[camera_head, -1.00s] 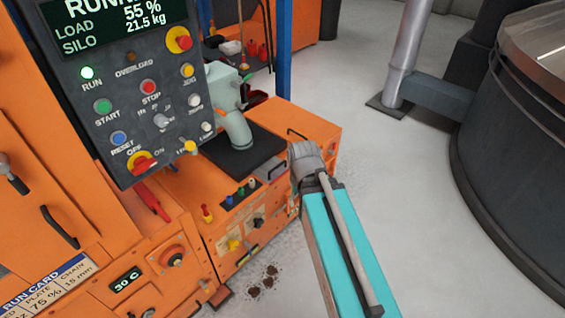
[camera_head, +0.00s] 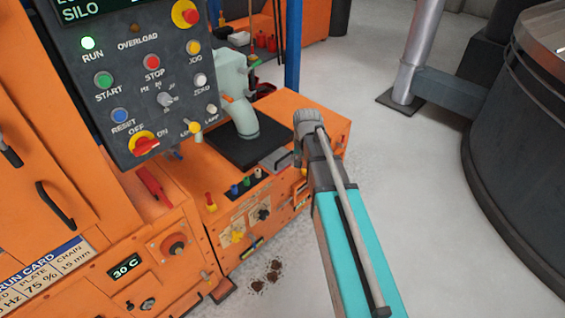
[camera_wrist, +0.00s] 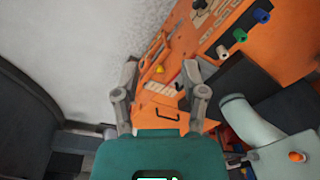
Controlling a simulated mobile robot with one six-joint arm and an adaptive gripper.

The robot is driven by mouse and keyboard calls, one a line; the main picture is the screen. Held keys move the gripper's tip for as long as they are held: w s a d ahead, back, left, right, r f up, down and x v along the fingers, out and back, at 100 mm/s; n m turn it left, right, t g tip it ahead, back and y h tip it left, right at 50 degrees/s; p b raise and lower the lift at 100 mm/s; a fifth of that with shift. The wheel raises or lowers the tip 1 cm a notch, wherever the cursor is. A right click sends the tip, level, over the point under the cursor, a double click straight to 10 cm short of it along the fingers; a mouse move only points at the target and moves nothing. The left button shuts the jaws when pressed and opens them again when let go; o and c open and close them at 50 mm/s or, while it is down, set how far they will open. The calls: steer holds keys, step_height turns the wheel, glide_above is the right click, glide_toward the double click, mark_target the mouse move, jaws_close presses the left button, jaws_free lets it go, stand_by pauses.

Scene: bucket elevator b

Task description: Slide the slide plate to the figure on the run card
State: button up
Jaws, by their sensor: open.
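The run card (camera_head: 45,274) is on the orange machine front at the lower left of the head view; its plate column reads 75 %. My gripper (camera_wrist: 160,75) is open and empty in the wrist view. Its two grey fingers are spread in front of the orange machine box (camera_wrist: 205,50), and a dark handle (camera_wrist: 167,113) shows on the box between and below the fingertips. In the head view my arm reaches to the right end of this box (camera_head: 318,130) and hides part of it. I cannot make out the slide plate for certain.
The control panel (camera_head: 150,85) stands at the upper left, with a lit green run lamp. A pale green spout (camera_head: 240,115) rises over a dark pad (camera_head: 250,146) on the box. A large dark vessel (camera_head: 520,170) stands at right. Grey floor is open between.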

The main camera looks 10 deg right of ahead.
mark_target(285, 156)
steer(key=w+f+m+b, duration=0.3)
steer(key=w+f+b, duration=0.1)
steer(key=w, duration=0.9)
steer(key=w+d+f+m+t+b, duration=0.1)
steer(key=w+f+m+b, duration=0.3)
steer(key=w, duration=1)
step_height(285, 156, down, 2)
steer(key=shift+w+f+y+b, duration=0.1)
steer(key=shift+w+y+b, duration=0.1)
steer(key=shift+y+b, duration=0.2)
steer(key=shift+d, duration=0.1)
steer(key=f+b, duration=0.4)
steer(key=w+a+f+b, duration=0.1)
steer(key=f+b, duration=0.4)
steer(key=w+f+b, duration=0.1)
steer(key=f+b, duration=0.3)
steer(key=shift+w+a+f, duration=0.1)
steer(key=shift+a+f, duration=0.1)
steer(key=shift+a, duration=0.05)
steer(key=shift+b, duration=0.3)
jaws_close()
